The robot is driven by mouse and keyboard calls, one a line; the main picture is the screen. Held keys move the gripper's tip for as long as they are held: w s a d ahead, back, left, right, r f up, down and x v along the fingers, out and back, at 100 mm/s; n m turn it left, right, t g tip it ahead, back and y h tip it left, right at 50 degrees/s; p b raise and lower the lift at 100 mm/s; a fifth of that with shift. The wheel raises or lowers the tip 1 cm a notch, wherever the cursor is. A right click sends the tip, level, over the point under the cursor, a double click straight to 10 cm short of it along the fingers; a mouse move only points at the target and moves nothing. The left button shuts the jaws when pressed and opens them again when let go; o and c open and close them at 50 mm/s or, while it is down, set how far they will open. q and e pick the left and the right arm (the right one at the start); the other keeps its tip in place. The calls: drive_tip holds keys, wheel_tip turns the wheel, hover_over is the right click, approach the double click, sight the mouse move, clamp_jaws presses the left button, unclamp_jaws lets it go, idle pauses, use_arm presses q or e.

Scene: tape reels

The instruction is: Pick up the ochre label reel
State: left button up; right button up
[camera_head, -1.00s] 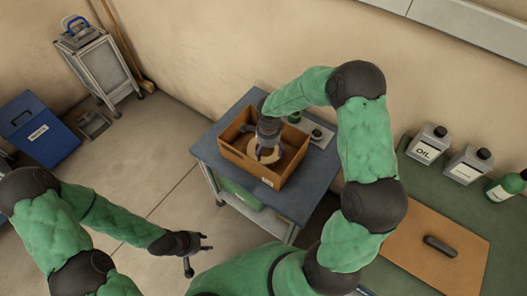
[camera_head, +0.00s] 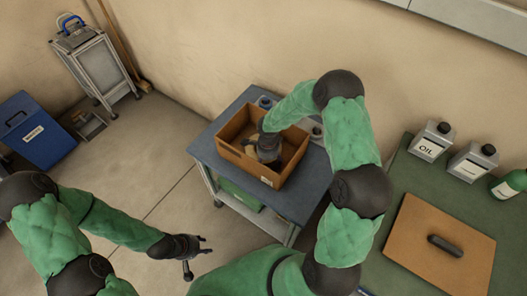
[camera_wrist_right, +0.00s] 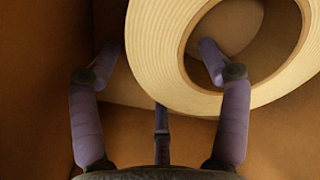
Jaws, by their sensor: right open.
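A pale ochre ring-shaped reel (camera_wrist_right: 155,60) is in the tan box (camera_head: 236,169), seen close in the right wrist view. My right gripper (camera_wrist_right: 160,65) is open at the reel. One finger lies left of its rim and another reaches over its central hole, so the left part of the ring is between them. I cannot tell whether they touch it. In the head view the right gripper (camera_head: 269,156) is down inside the box and hides most of the reel. My left gripper (camera_head: 200,255) is open and empty, above the floor.
The box stands on a grey-blue cart (camera_head: 310,185). A tan flat shape (camera_wrist_right: 235,22) shows behind the reel. A green bench (camera_head: 405,185) at right holds an oil can (camera_head: 430,145), other bottles and a brown board (camera_head: 420,230).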

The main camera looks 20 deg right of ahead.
drive_tip(key=shift+f, duration=0.15)
clamp_jaws()
